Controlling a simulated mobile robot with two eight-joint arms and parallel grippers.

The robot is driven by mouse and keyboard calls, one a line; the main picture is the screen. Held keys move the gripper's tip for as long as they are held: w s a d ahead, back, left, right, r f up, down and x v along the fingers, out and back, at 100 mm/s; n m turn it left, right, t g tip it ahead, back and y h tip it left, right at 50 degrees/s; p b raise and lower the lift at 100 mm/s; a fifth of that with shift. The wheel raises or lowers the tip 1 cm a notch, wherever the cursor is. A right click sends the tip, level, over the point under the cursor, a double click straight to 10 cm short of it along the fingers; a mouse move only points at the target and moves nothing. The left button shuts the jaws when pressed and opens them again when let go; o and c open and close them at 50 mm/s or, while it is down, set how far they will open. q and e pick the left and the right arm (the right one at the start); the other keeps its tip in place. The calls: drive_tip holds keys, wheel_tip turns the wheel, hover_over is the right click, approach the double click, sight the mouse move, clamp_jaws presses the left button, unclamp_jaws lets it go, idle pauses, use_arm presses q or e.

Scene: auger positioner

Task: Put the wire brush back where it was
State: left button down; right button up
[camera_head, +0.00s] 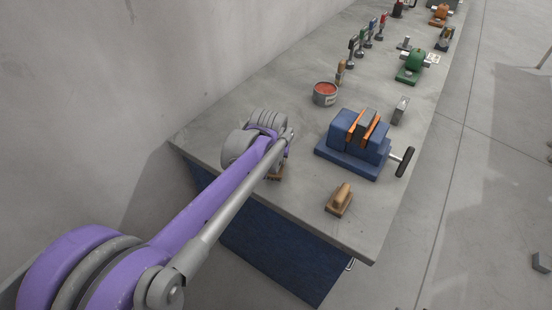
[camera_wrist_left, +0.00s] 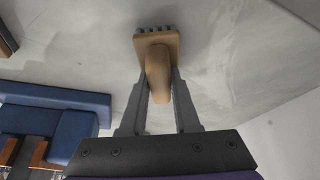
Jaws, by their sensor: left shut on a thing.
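The wire brush (camera_wrist_left: 157,45) has a wooden block, a rounded wooden handle and dark bristle tufts at its far edge in the left wrist view. My left gripper (camera_wrist_left: 160,78) is shut on its handle, one finger on each side. In the head view only a bit of the brush (camera_head: 276,177) shows below my left wrist, near the table's left part. The rest is hidden by the arm. I cannot tell whether the bristles touch the table. My right gripper is in neither view.
A blue vise (camera_head: 345,158) with orange jaws stands right of my gripper on the grey table (camera_head: 310,215). A similar wooden-handled block (camera_head: 339,200) lies in front of it. A red-filled tin (camera_head: 325,93) and several tools stand farther back. The table's near left corner is clear.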

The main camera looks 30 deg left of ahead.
use_arm(q)
drive_tip(key=shift+f, duration=0.15)
drive_tip(key=c, duration=0.6)
unclamp_jaws()
drive_tip(key=shift+c, duration=0.2)
drive_tip(key=shift+s+r, duration=0.1)
drive_tip(key=shift+r, duration=0.25)
drive_tip(key=p+v, duration=0.1)
drive_tip(key=v, duration=1)
drive_tip(key=s+d+f+m, duration=0.1)
drive_tip(key=s+d+f, duration=0.3)
drive_tip(key=s+f, duration=0.2)
drive_tip(key=s+d+f+m+h, duration=0.1)
drive_tip(key=s+d+f, duration=0.4)
drive_tip(key=s, duration=0.6)
wheel_tip(320, 180, down, 2)
drive_tip(key=shift+s+f+m+t, duration=0.15)
drive_tip(key=shift+s+m+t, duration=0.2)
drive_tip(key=shift+m, duration=0.45)
